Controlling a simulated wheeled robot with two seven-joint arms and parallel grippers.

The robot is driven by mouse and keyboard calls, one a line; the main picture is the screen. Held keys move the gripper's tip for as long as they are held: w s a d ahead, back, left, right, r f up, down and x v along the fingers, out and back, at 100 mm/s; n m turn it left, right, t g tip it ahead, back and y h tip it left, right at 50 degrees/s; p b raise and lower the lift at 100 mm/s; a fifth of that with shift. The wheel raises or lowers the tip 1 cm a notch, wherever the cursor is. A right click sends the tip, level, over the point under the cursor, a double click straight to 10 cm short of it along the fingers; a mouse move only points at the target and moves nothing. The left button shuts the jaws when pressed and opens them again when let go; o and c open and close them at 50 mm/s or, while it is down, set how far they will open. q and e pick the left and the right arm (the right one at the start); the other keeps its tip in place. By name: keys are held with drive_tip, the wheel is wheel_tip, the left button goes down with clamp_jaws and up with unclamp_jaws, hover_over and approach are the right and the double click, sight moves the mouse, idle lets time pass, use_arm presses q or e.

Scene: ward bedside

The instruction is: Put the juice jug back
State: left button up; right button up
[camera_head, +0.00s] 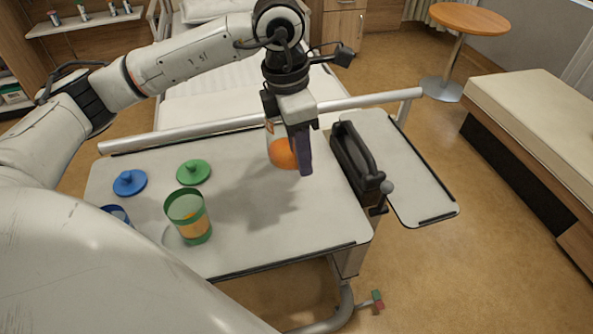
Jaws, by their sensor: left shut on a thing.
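My left gripper (300,148) points down over the overbed table (300,225), right of its middle. It is shut on the juice jug (283,153). A green cup (188,217) with orange contents stands uncovered at the front left. A blue cup (117,213) is mostly hidden behind my arm. A green lid (194,172) and a blue lid (129,182) lie behind the cups. My right gripper is out of view.
A black handled piece (355,160) stands at the table's right, beside a lower side leaf (405,180) that is bare. A grey rail (230,122) runs along the back by the bed (220,95). The table's front right is clear.

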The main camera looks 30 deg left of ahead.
use_arm(q)
drive_tip(key=shift+f, duration=2.9)
drive_tip(key=shift+f, duration=0.15)
drive_tip(key=o, duration=1.4)
drive_tip(key=r, duration=0.8)
drive_tip(key=s+a+r, duration=0.1)
drive_tip(key=r, duration=0.3)
drive_tip(key=shift+s+r, duration=0.1)
